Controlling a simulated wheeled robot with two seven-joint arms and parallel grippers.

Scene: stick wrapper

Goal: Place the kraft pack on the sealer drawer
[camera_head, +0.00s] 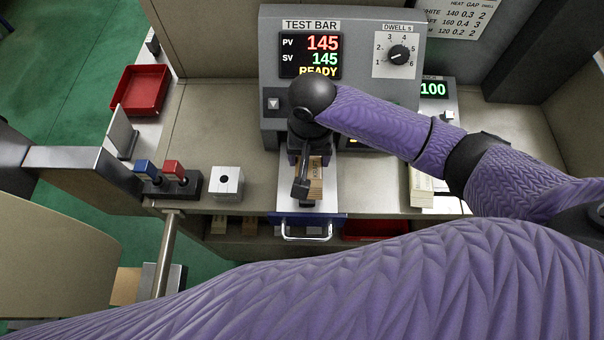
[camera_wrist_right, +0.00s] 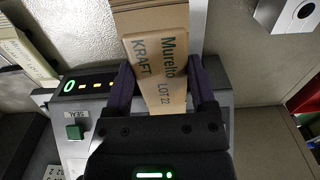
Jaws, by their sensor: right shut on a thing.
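The kraft pack (camera_head: 316,180) is a flat brown pack, printed "Murelto KRAFT LOT 22" in the right wrist view (camera_wrist_right: 160,72). My right gripper (camera_head: 306,185) is shut on it, with one dark finger on each side in the right wrist view (camera_wrist_right: 162,85). The sealer drawer (camera_head: 287,201) is pulled out below the grey sealer, with a pale top, blue front and metal handle. The pack is over the drawer in the head view; I cannot tell whether it touches. The gripper hides part of the pack and drawer. My left gripper is not in view.
The grey sealer (camera_head: 270,75) stands behind the drawer, its display showing READY. A white block with a hole (camera_head: 227,183) and a blue and red switch box (camera_head: 176,187) stand left. A stack of pale packs (camera_head: 424,185) lies right. The counter left of the sealer (camera_head: 215,120) is clear.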

